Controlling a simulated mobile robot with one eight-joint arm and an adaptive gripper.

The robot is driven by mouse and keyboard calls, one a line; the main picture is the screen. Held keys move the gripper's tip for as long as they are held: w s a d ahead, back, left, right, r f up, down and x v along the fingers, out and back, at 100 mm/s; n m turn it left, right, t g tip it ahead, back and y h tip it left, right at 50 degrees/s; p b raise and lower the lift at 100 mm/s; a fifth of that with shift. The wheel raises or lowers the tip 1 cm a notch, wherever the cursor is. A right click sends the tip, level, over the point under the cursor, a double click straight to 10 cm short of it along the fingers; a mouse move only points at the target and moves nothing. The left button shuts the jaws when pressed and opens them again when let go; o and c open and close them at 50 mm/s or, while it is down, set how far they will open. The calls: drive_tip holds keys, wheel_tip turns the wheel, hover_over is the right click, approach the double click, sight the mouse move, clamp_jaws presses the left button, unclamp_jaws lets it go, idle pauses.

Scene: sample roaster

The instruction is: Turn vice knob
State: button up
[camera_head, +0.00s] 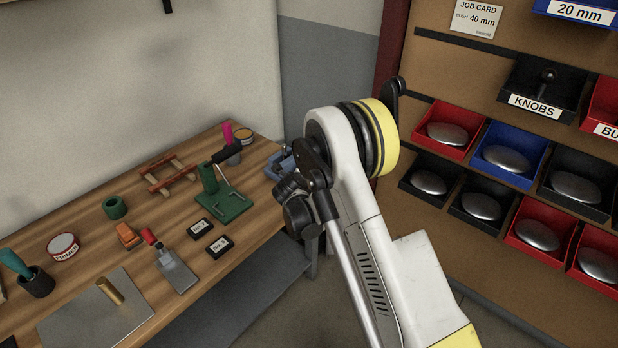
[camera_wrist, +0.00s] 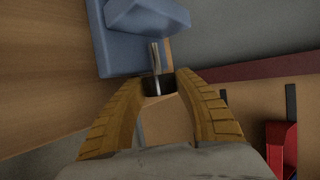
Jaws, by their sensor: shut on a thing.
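The blue vice (camera_head: 278,165) sits at the right end of the wooden workbench, partly hidden by my arm in the head view. In the wrist view the vice (camera_wrist: 130,45) fills the upper middle, with a thin metal screw (camera_wrist: 155,58) running from it towards me. A dark knob (camera_wrist: 153,87) is at the end of the screw. My gripper (camera_wrist: 161,83) has its two tan ribbed fingers either side of the knob and is shut on it. The fingertips partly cover the knob. In the head view my arm hides the gripper and the knob.
A bin rack with a black KNOBS bin (camera_head: 540,95) stands at the right. Open floor lies beside the bench end.

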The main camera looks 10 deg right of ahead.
drive_tip(key=shift+n+t+h, duration=0.6)
drive_tip(key=shift+t+h, duration=0.5)
drive_tip(key=shift+t, duration=0.2)
drive_tip(key=o, duration=1.2)
drive_tip(key=shift+d, duration=0.1)
